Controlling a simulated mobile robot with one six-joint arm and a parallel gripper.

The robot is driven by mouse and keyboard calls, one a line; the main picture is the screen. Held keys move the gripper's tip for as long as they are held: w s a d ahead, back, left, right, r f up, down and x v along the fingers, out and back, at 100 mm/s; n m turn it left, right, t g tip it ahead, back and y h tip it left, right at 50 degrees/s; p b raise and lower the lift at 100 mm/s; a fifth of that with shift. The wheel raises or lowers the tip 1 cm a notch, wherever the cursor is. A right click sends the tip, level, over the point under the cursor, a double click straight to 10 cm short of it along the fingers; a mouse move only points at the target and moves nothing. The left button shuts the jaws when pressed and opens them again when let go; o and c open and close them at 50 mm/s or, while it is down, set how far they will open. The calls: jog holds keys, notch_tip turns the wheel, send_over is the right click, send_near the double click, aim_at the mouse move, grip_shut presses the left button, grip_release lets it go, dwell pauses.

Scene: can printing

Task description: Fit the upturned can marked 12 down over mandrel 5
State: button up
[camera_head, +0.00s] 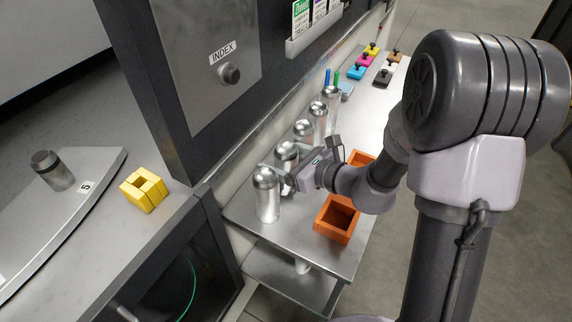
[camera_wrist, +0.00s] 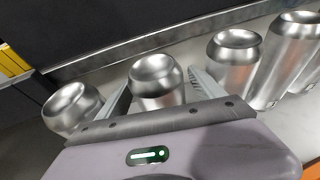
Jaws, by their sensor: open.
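Several silver upturned cans stand in a row on the steel bench. The end can (camera_head: 267,200) is nearest the front, and it also shows at the left in the wrist view (camera_wrist: 72,106). The second can (camera_wrist: 157,80) stands between the spread fingers of my gripper (camera_wrist: 161,88); in the head view my gripper (camera_head: 284,172) is beside these two cans. The jaws are open and grip nothing. I cannot read a number 12 on any can. The mandrel (camera_head: 56,174), a short grey post with a dark top, stands bare on the curved plate by the label 5 (camera_head: 86,187).
An orange bin (camera_head: 337,217) stands on the bench beside the cans, close under my arm. A yellow block (camera_head: 144,190) sits between mandrel and bench. A dark machine panel with an INDEX knob (camera_head: 229,73) rises behind. Coloured stamps and pens are at the far end.

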jog(key=shift+w+a+f, duration=0.15)
jog(key=shift+w+a, duration=0.25)
jog(key=shift+w, duration=0.05)
jog(key=c, duration=1.4)
